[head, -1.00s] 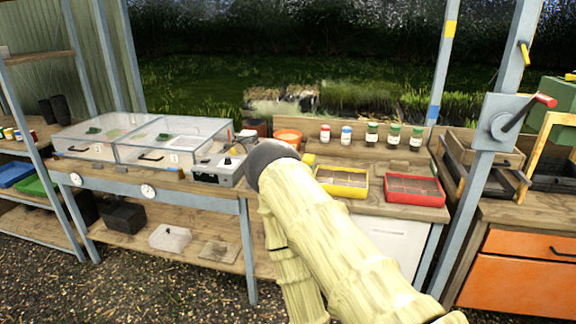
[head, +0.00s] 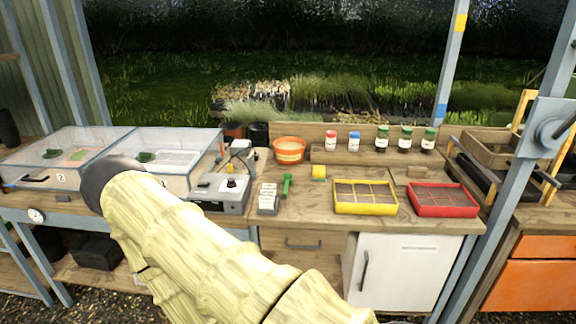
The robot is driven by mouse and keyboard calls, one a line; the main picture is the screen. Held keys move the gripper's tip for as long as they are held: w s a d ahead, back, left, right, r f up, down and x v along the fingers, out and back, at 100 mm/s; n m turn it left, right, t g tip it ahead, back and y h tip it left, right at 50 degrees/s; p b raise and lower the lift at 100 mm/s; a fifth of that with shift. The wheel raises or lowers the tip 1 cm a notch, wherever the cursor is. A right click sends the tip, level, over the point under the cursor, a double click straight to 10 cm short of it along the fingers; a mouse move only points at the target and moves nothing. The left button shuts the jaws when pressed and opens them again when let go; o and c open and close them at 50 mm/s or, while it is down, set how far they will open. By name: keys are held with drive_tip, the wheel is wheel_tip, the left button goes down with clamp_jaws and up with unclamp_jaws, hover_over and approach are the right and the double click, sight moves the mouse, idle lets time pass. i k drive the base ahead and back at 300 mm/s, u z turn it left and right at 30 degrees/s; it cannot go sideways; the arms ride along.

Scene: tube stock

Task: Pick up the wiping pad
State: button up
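My arm, in a pale yellow sleeve with a dark rounded joint, crosses the lower left of the head view. My gripper is not in view, so its state does not show.
A yellow tray (head: 364,210) and a red tray (head: 443,212) stand at the bench front. An orange pot (head: 289,150), labelled jars (head: 382,138) and a grey device (head: 221,193) are nearby. A blue-grey post (head: 520,190) rises at right.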

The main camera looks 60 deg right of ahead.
sight(318, 172)
drive_tip(key=z, duration=0.3)
drive_tip(key=i, duration=0.8)
drive_tip(key=z, duration=0.6)
